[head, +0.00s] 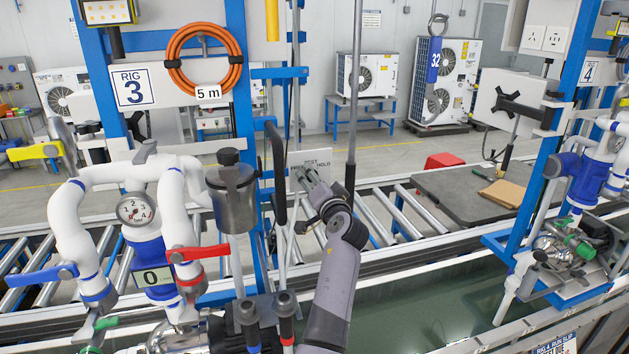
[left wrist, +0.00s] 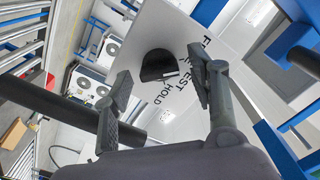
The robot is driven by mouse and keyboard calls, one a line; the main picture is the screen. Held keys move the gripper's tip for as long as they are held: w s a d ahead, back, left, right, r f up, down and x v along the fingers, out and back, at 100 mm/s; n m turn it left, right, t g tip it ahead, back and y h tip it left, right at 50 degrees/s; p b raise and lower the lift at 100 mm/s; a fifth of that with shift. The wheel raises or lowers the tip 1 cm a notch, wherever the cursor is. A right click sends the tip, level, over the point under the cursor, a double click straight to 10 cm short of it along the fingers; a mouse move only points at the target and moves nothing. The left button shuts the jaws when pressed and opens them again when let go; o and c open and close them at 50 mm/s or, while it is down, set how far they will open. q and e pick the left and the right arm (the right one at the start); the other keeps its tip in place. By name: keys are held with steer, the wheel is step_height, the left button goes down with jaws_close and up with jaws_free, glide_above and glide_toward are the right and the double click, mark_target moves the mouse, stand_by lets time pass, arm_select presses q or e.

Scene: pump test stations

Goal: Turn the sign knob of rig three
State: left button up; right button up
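The sign of rig three (head: 322,157) is a pale plate in the middle of the head view, right of the rig's blue post, with "TEST", "FREE" and "HOLD" lettering. In the left wrist view the sign (left wrist: 215,28) is tilted and close, and its black, rounded sign knob (left wrist: 158,66) shows between my fingers. My left gripper (head: 309,176) is in front of the sign and hides the knob in the head view. In the left wrist view my left gripper (left wrist: 163,88) is open, one finger on each side of the knob, with no clear contact. My right gripper is not in view.
The rig three label (head: 133,88) and an orange hose coil (head: 203,58) hang left of the sign. A metal canister (head: 232,190) and white pipes (head: 75,225) stand left of my arm. A dark vertical pole (head: 353,110) stands just right of the sign.

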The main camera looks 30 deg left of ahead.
arm_select(q)
steer(key=shift+w+a+f, duration=0.1)
steer(key=shift+a+f, duration=0.05)
steer(key=shift+a, duration=0.05)
steer(key=c, duration=0.8)
steer(key=shift+c, duration=1.3)
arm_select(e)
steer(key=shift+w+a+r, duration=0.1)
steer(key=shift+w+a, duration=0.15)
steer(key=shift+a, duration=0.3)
arm_select(q)
steer(key=shift+m, duration=0.3)
steer(key=shift+f+m+p, duration=0.1)
steer(key=shift+m+p, duration=0.75)
steer(key=shift+m, duration=3.15)
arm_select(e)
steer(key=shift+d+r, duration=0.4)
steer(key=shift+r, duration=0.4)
